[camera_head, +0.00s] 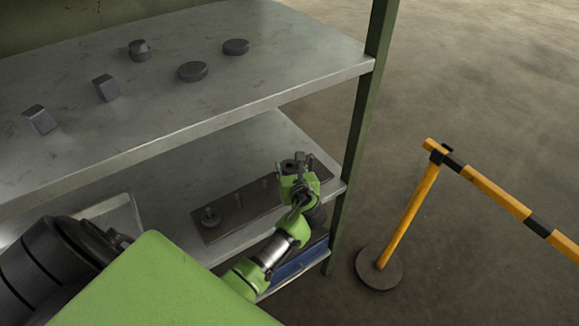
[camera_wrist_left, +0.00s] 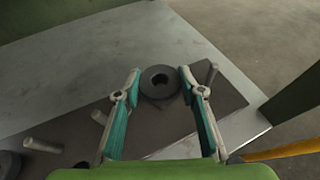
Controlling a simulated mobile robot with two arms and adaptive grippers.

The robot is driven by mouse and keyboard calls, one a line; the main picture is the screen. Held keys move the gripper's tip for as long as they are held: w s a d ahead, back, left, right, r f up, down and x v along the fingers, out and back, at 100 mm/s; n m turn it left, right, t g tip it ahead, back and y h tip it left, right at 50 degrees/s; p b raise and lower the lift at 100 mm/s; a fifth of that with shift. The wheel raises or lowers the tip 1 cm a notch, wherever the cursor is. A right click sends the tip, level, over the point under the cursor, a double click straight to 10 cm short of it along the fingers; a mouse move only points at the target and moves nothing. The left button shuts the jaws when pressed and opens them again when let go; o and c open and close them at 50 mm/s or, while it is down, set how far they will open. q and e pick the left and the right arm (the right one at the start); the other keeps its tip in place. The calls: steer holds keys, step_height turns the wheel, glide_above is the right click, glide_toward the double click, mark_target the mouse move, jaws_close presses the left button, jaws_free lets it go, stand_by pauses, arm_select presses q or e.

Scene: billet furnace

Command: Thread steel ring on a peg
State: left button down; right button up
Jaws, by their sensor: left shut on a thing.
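My left gripper (camera_head: 296,170) is over the right part of a dark peg board on the lower shelf. In the left wrist view its two fingers (camera_wrist_left: 160,80) are shut on a dark steel ring (camera_wrist_left: 161,82), which sits between the tips. The ring (camera_head: 288,166) also shows in the head view. I cannot tell whether a peg is inside its hole. The board (camera_head: 225,227) carries several upright pegs, one (camera_wrist_left: 211,72) just right of the ring. Another ring (camera_head: 210,219) sits around the peg at the board's left end. My right gripper is not in view.
The upper shelf (camera_head: 230,90) overhangs the back of the lower one and holds several dark metal pieces (camera_head: 193,71). A green shelf post (camera_head: 358,130) stands close to the right of my gripper. A yellow-black barrier (camera_head: 410,215) stands on the floor further right.

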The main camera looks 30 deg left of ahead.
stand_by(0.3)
arm_select(q)
steer(key=c, duration=1.3)
jaws_free()
steer(key=shift+o, duration=0.2)
steer(key=v, duration=1.2)
